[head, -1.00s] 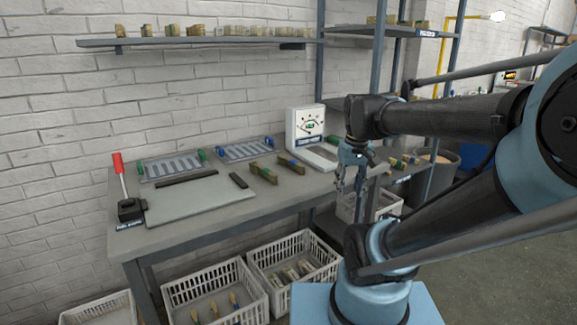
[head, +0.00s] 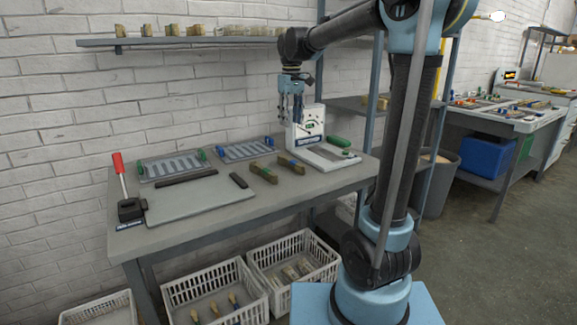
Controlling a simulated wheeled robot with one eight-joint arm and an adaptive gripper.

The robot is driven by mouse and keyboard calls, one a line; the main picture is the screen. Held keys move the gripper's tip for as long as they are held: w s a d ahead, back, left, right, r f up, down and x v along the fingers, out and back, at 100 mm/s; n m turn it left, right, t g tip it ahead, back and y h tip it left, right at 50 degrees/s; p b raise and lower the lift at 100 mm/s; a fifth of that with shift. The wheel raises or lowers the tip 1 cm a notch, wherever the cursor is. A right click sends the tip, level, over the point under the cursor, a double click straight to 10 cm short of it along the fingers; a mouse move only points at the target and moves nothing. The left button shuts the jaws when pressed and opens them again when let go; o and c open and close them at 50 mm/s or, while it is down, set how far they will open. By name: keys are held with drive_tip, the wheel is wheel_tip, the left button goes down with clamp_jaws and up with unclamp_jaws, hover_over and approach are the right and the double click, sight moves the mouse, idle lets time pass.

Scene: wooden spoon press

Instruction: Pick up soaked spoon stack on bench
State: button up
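Two small brown wooden spoon stacks lie side by side on the grey bench (head: 215,218). The left stack (head: 263,172) has a green band, and the right stack (head: 291,163) has a bluish band. I cannot tell from looks which one is soaked. My gripper (head: 291,119) points down in the air above the back of the bench, higher than the right stack and in front of the white dial device. Its fingers look apart with nothing between them. Both stacks are in plain view and untouched.
A white dial device (head: 305,128) stands behind the right stack, with a flat plate (head: 325,157) before it. Two slotted racks (head: 172,165) and a red-handled press (head: 129,207) are at left. Spoon crates (head: 215,292) stand below. A shelf (head: 190,41) runs above.

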drive_tip(key=w+a, duration=0.1)
drive_tip(key=a, duration=0.1)
hover_over(288, 158)
drive_tip(key=f, duration=1.1)
drive_tip(key=shift+a+f, duration=0.25)
drive_tip(key=shift+f, duration=0.05)
drive_tip(key=shift+s+d+f, duration=0.1)
drive_tip(key=shift+d+f, duration=0.05)
drive_tip(key=shift+f, duration=1.25)
drive_tip(key=shift+s+d+f, duration=0.1)
drive_tip(key=shift+d+f, duration=0.05)
drive_tip(key=shift+f, duration=1.25)
drive_tip(key=c, duration=0.9)
